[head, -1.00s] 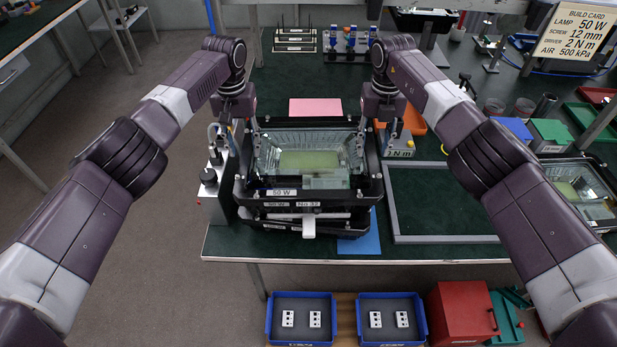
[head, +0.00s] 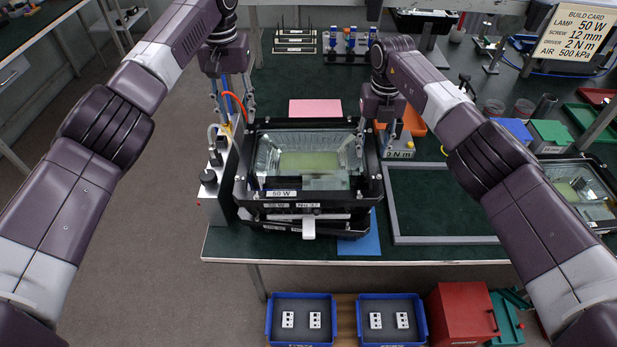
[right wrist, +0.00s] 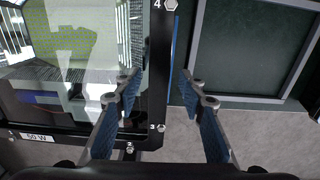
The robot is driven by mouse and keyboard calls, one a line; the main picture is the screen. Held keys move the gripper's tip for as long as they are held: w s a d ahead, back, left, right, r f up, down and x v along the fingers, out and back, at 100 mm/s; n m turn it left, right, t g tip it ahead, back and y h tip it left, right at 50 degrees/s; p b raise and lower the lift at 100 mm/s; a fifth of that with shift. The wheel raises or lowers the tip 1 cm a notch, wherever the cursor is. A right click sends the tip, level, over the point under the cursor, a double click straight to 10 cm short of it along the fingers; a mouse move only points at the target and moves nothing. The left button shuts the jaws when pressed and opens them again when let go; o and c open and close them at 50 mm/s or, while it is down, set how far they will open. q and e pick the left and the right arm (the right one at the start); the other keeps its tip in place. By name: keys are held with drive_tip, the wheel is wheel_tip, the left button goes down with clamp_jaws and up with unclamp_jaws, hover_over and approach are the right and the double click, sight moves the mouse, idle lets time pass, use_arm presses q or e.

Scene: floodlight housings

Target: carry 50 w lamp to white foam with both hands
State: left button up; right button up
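The 50 W lamp (head: 282,194) is a black-framed floodlight with a glass front, lying face up on top of another black housing (head: 290,216) near the table's front edge. Its right side also shows in the right wrist view (right wrist: 158,75). My left gripper (head: 232,112) is open and empty, above and behind the lamp's left rear corner. My right gripper (head: 378,146) is at the lamp's right edge; the right wrist view shows its fingers (right wrist: 158,84) apart, on either side of the black rim. I cannot make out any white foam.
A blue mat (head: 362,238) lies partly under the stack, a pink mat (head: 315,107) behind it. An empty grey frame (head: 393,215) lies to the right. A grey-white device (head: 212,200) stands close on the left. Another glass-fronted lamp (head: 588,190) lies far right.

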wheel_tip(320, 180, up, 12)
idle(0.5)
idle(0.4)
